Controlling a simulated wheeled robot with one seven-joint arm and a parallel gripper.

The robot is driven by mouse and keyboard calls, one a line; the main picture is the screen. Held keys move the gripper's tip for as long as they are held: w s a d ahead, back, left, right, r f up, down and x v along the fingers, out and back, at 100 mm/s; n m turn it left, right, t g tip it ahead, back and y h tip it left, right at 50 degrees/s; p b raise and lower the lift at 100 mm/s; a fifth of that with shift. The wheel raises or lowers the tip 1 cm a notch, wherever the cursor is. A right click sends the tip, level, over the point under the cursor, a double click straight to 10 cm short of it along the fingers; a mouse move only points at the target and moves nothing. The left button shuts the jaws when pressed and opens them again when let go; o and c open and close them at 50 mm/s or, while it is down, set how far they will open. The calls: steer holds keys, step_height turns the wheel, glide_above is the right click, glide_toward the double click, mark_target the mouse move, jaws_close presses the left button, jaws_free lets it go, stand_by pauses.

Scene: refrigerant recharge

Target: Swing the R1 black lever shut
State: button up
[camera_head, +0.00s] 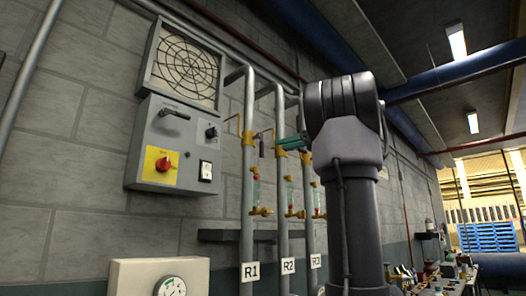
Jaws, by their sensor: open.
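The R1 pipe (247,190) is a grey vertical pipe with a white R1 label (251,271) low on it. A brass valve (248,138) sits on its upper part. A small dark handle (262,148), which looks like the R1 black lever, shows just right of this valve. Its exact angle is hard to tell at this size.
The R2 pipe (283,215) and R3 pipe (308,232) stand close on the right, with brass fittings. A grey control box (140,165) with a red knob (163,164) and a fan grille (186,66) are on the wall at left. A white gauge box (125,278) stands below.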

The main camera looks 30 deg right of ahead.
mark_target(262, 149)
steer(key=x, duration=1)
steer(key=shift+a, duration=0.15)
jaws_close()
stand_by(1.0)
